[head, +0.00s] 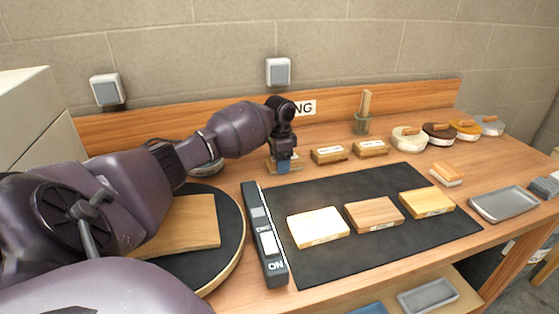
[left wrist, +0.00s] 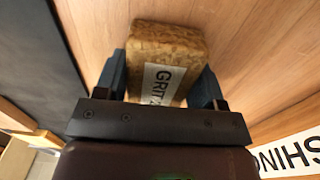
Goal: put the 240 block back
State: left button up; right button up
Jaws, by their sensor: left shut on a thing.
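My left gripper (head: 284,166) is low over the bench near the back board. In the left wrist view my left gripper (left wrist: 165,85) has its two blue fingers on either side of a brown, cork-like block (left wrist: 168,45) and is shut on it. The block's white label reads "GRIT 2", with the rest hidden by the gripper. The block appears at or very close to the wooden bench top; I cannot tell if it touches. Two similar labelled blocks, a left one (head: 328,155) and a right one (head: 370,148), stand in a row to its right. My right gripper is not in view.
A dark mat (head: 330,260) holds three wooden pieces. A long dark bar (head: 263,238) lies along its left edge. A round turntable (head: 236,228) with a board is at left. A brush cup (head: 362,125), several round pots and a grey tray (head: 503,203) are to the right.

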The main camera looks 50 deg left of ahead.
pick_arm(q)
jog(key=o, duration=0.9)
jog(key=shift+r, duration=0.1)
notch_tip(320, 180, up, 12)
jog(key=p, duration=0.2)
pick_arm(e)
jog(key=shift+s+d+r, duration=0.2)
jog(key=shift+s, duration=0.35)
pick_arm(q)
jog(key=shift+r, duration=0.1)
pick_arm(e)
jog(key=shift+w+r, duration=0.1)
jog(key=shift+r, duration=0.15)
